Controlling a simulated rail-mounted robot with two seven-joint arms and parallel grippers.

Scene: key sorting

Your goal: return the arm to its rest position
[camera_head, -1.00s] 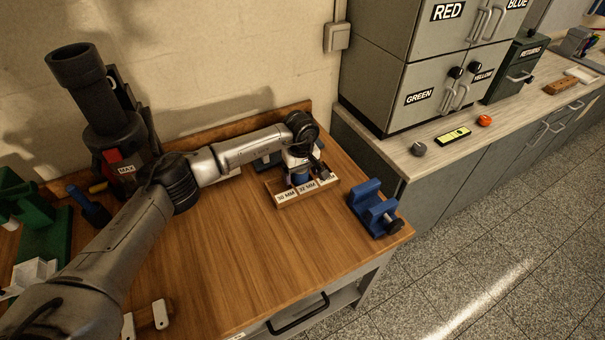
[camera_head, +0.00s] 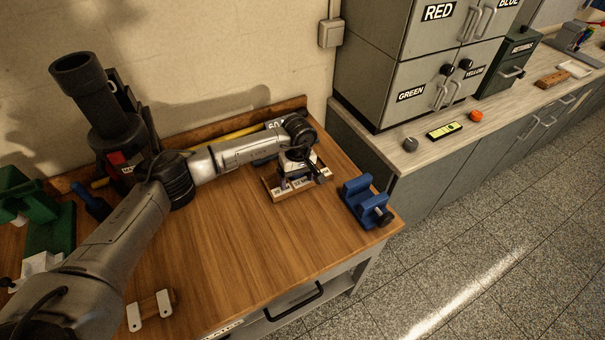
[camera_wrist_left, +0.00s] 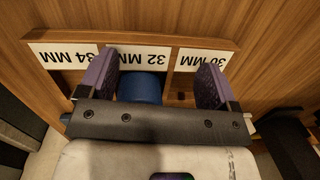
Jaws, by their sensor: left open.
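My left arm reaches in from the left over the wooden workbench (camera_head: 225,255). My left gripper (camera_head: 293,181) hangs at a small wooden holder (camera_head: 318,184) with size labels. In the left wrist view the gripper (camera_wrist_left: 155,82) is open, with its purple-faced fingers spread wide. A blue round piece (camera_wrist_left: 140,88) shows between the fingers at the 32 MM label (camera_wrist_left: 143,58), with a gap to the right finger. I cannot tell whether it touches the left finger. The gripper body hides its lower part. My right gripper is not in view.
A blue clamp-like block (camera_head: 366,202) stands right of the holder. A dark upright device (camera_head: 105,120) and green stand (camera_head: 50,230) are at the left. A yellow rod (camera_head: 235,134) lies behind my arm. The bench front is mostly clear. Grey cabinets (camera_head: 390,62) stand at the right.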

